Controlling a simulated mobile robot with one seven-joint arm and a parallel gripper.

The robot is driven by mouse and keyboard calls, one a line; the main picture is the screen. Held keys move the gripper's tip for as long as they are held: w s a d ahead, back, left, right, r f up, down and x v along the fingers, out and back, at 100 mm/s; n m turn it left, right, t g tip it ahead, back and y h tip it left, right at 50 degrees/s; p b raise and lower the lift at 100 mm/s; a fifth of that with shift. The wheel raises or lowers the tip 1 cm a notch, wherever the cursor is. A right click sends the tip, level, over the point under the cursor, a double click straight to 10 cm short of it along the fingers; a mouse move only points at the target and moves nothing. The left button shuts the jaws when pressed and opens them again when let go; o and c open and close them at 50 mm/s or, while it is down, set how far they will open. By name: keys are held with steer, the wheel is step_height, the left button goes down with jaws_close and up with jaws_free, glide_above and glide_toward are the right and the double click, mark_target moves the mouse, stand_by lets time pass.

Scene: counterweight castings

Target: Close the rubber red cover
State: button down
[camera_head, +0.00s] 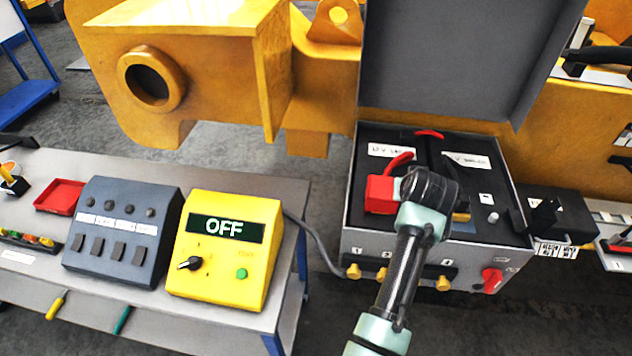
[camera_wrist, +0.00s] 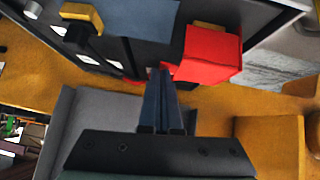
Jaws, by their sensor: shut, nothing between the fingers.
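The red rubber cover (camera_head: 381,193) is a red block with a curved red flap standing up from it, inside the open grey case (camera_head: 352,238), left of my wrist. In the wrist view the red cover (camera_wrist: 212,55) is right of and beyond the fingertips. My gripper (camera_wrist: 160,72) is shut and empty, its dark fingers together, the tips beside the lower left edge of the red part. I cannot tell whether they touch it. In the head view my wrist hides the fingers and part of the case's panel.
The case's grey lid (camera_head: 440,60) stands open behind the panel. A red knob (camera_head: 491,280) and yellow knobs are on the case's front. A yellow box (camera_head: 225,250) reading OFF and a dark switch box (camera_head: 120,230) stand on the bench at left. Large yellow castings (camera_head: 215,60) stand behind.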

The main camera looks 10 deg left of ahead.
steer(key=shift+r, duration=0.1)
steer(key=s+r+p, duration=0.1)
steer(key=s+r, duration=0.6)
steer(key=r, duration=0.5)
steer(key=shift+r, duration=0.15)
stand_by(0.5)
steer(key=s+a+r+t+b, duration=0.15)
steer(key=r+t, duration=0.35)
steer(key=r, duration=0.5)
steer(key=a+r+t+b, duration=0.2)
steer(key=a+r+t, duration=0.15)
steer(key=r, duration=0.55)
steer(key=s+a+r+t+b, duration=0.1)
steer(key=s+a+r+t, duration=0.1)
steer(key=s+r+t, duration=0.3)
steer(key=s+a+r+t+y+b, duration=0.1)
steer(key=s+a+r+t, duration=0.2)
steer(key=s+r, duration=0.9)
steer(key=shift+s+a+r+m+t, duration=0.2)
steer(key=shift+s+m+t, duration=0.15)
steer(key=shift+t, duration=0.6)
